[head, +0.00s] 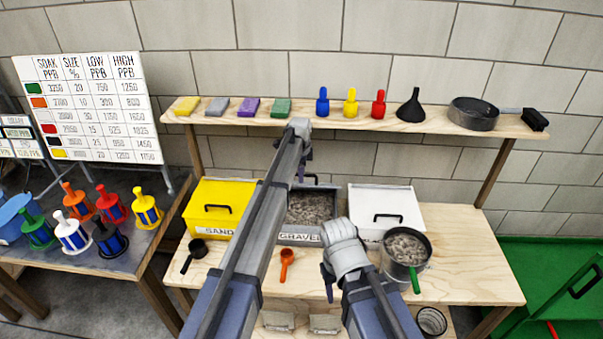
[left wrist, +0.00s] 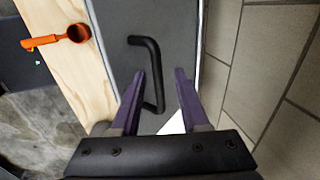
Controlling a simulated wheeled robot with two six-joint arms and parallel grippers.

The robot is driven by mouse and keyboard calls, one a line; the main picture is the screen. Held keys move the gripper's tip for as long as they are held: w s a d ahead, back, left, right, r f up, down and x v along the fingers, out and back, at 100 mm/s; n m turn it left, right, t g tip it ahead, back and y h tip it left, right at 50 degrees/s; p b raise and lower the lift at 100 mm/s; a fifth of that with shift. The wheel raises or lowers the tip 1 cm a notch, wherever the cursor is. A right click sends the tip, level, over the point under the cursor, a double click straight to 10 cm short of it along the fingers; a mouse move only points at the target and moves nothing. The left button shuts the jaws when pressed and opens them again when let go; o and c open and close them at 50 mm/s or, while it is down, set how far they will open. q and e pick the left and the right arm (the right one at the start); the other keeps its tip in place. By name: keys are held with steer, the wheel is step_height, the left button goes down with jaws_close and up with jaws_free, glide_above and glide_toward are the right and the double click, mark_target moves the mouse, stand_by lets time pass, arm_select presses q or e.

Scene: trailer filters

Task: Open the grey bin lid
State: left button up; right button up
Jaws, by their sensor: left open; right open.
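The grey bin (head: 288,238), labelled GRAVEL, stands between the yellow and white bins. Gravel shows inside it in the head view, so its lid appears raised at the back. In the left wrist view the dark grey lid (left wrist: 120,45) fills the middle, with its black bar handle (left wrist: 150,45). My left gripper (head: 306,154) is high above the back of the bin, its fingers largely hidden by my arm. My right gripper (head: 328,283) is open over the bench front.
The yellow SAND bin (head: 213,196) and white bin (head: 384,199) flank the grey one, lids down. A loaded shelf (head: 340,122) runs close to my left gripper.

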step_height(320, 180, up, 8)
steer(key=p, duration=0.7)
steer(key=shift+f+p, duration=0.15)
steer(key=shift+p, duration=0.2)
